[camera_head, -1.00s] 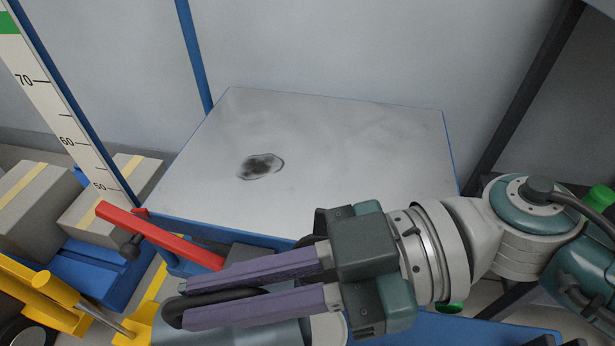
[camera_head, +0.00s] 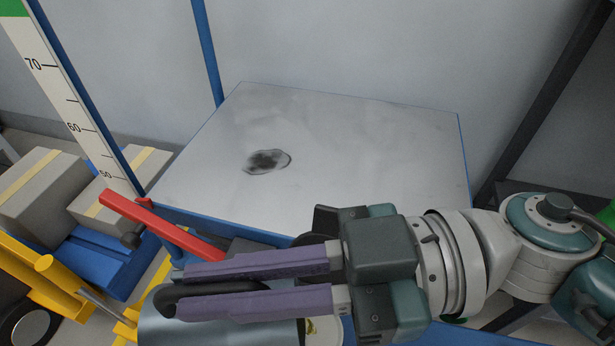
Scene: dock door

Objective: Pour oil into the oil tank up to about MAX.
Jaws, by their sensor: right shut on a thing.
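My right gripper (camera_head: 185,291) comes in from the right with its two purple fingers shut on the black handle (camera_head: 168,302) of a grey-blue metal can (camera_head: 220,331). The can shows only in part at the bottom edge, below the fingers. A small pale patch with markings shows at its right end. Its spout and any oil in it are hidden or out of frame. I cannot make out the oil tank or a MAX mark. My left gripper is not in view.
A pale grey flat top (camera_head: 360,150) with a dark stain (camera_head: 266,161) lies behind the gripper. A red lever (camera_head: 160,224) sticks out at its near left corner. Cardboard boxes (camera_head: 45,188), yellow machinery (camera_head: 45,285) and a numbered scale (camera_head: 75,110) stand at the left.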

